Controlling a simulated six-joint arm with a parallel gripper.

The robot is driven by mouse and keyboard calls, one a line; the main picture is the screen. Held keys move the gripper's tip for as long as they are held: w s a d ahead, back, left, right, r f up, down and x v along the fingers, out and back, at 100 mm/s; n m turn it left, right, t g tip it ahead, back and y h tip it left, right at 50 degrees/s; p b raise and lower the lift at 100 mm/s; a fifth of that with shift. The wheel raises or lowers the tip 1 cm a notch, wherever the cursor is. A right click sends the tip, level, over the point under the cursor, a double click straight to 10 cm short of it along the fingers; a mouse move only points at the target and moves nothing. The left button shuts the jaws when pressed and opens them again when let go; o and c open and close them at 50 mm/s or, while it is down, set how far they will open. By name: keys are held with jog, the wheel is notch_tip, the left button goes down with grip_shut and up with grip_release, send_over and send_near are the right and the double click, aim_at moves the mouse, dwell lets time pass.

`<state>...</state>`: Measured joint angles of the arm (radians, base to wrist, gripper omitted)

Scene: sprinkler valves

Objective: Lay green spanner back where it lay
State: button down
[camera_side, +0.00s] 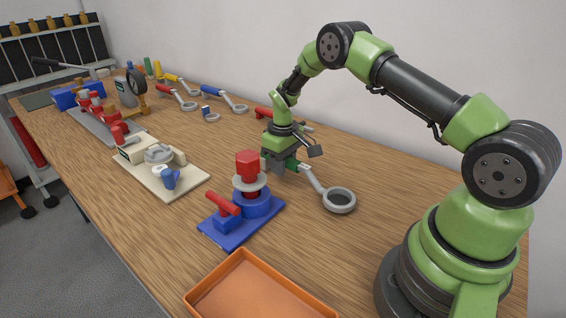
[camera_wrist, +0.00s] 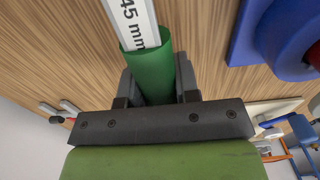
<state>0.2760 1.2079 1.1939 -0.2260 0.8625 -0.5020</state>
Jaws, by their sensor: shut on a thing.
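The green spanner has a green grip (camera_side: 292,164) and a grey shaft ending in a ring (camera_side: 339,201). My gripper (camera_side: 279,162) is shut on its green grip, and the ring end points right and toward the camera. In the wrist view the green grip (camera_wrist: 150,68) sits between the jaws, with a pale shaft (camera_wrist: 135,18) marked "45 mm" leading away from it. The ring is out of that view. The spanner is low over the wooden table; I cannot tell whether it touches the wood.
A blue valve stand (camera_side: 240,222) with a red hexagonal top is close in front of my gripper. Red (camera_side: 264,113), blue (camera_side: 226,98) and yellow (camera_side: 180,82) spanners lie along the back. An orange tray (camera_side: 240,262) is at the front. Bare wood lies around the ring.

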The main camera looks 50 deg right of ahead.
jog(key=shift+f, duration=0.45)
jog(key=c, duration=0.8)
grip_release()
notch_tip(320, 180, up, 10)
jog(key=shift+f, duration=0.1)
jog(key=s+a+r+m+t, duration=0.15)
jog(key=s+a+r, duration=0.3)
jog(key=r, duration=0.45)
jog(key=s+a+r+m+t, duration=0.15)
jog(key=s+a+r, duration=0.3)
jog(key=r, duration=0.45)
jog(key=s+a+t, duration=0.1)
jog(key=s, duration=0.4)
jog(key=s+a+r+t+y, duration=0.1)
jog(key=s+a, duration=0.1)
jog(key=s, duration=0.3)
jog(key=s+a+r+m+t+y, duration=0.1)
jog(key=s+t, duration=0.1)
jog(key=s, duration=0.3)
jog(key=shift+s+a+r, duration=0.1)
jog(key=shift+s+a, duration=0.15)
jog(key=shift+a, duration=0.15)
